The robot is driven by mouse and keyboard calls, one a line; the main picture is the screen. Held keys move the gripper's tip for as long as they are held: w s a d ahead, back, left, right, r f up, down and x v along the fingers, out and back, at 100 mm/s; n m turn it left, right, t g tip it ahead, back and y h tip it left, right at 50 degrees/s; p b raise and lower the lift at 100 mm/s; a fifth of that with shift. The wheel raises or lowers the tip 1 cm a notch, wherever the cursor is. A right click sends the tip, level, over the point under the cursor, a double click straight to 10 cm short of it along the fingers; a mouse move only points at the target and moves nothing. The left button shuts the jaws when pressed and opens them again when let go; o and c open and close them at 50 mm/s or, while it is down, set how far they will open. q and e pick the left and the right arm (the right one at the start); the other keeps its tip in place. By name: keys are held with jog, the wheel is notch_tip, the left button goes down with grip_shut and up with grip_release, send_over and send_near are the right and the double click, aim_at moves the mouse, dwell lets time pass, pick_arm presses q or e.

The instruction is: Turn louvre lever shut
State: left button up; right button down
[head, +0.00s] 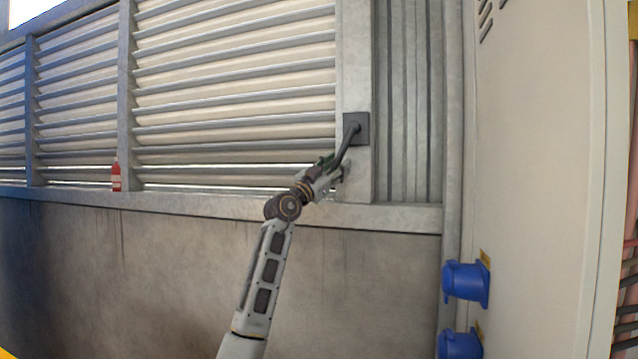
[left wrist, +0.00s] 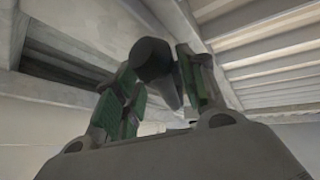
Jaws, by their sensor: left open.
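The dark louvre lever (head: 346,146) hangs from a square dark plate (head: 356,122) on the grey post right of the louvre slats (head: 235,75). It slants down and to the left. My left gripper (head: 338,170) is at the lever's lower end, with its jaws open. In the left wrist view, the lever's thick dark end (left wrist: 152,60) shows between the two green-padded fingers of the left gripper (left wrist: 157,88). I cannot tell whether either pad touches it. The gripper hides part of the lever's lower end in the head view. My right gripper is not in view.
A concrete wall (head: 150,270) and ledge (head: 400,215) run below the louvres. A small red bottle-like object (head: 116,176) stands on the ledge at left. A beige cabinet (head: 540,160) with blue sockets (head: 466,282) stands close on the right.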

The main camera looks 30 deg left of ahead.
pick_arm(q)
jog(key=shift+v, duration=0.95)
jog(key=v, duration=0.9)
jog(key=shift+f, duration=0.35)
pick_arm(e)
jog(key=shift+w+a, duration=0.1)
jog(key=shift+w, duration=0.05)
